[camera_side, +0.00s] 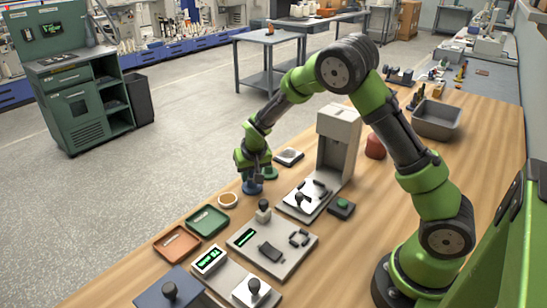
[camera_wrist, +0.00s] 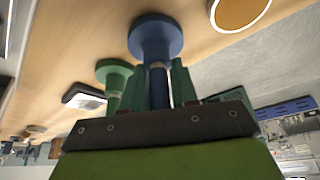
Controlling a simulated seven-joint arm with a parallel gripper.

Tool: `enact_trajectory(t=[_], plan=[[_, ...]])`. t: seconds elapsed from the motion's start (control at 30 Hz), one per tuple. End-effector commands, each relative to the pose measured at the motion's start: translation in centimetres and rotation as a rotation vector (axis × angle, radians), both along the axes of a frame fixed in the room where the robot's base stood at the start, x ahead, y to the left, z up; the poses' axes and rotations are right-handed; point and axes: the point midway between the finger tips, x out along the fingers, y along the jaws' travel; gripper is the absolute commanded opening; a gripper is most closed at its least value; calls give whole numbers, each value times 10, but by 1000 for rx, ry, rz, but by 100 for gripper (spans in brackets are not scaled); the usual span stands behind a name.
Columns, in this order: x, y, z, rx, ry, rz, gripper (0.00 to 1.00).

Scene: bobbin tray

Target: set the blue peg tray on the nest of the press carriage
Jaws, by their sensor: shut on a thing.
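The blue peg tray is a round blue disc with an upright peg; it shows in the side view (camera_side: 252,188) near the table's far-left edge and in the wrist view (camera_wrist: 155,37). My gripper (camera_side: 254,174) points down over it and is shut on its peg, seen between the fingers in the wrist view (camera_wrist: 158,88). Whether the disc touches the table I cannot tell. The press (camera_side: 338,140) is a tall grey column to the right of my gripper. Its base plate (camera_side: 293,207) carries a pale carriage (camera_side: 311,196) with black fittings and a black knob. The nest is too small to make out clearly.
A green peg tray (camera_side: 269,173) stands close behind the blue one, also in the wrist view (camera_wrist: 113,68). Around are a round orange-and-white dish (camera_side: 228,200), a dark-framed pad (camera_side: 289,157), a green tray (camera_side: 207,221), an orange tray (camera_side: 177,244) and a control plate (camera_side: 273,245).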

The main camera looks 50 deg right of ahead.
Motion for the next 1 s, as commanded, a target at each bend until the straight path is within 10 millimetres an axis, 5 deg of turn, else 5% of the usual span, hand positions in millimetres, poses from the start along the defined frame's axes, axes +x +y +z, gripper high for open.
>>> enact_trajectory(t=[0.47, 0.63, 0.83, 1.0], plan=[[1, 0, 84, 0, -5, 0, 0], [-5, -20, 107, 7, -18, -41, 0], [-63, -65, 104, 36, -12, -113, 0], [-120, -85, 87, 35, -8, -103, 0]])
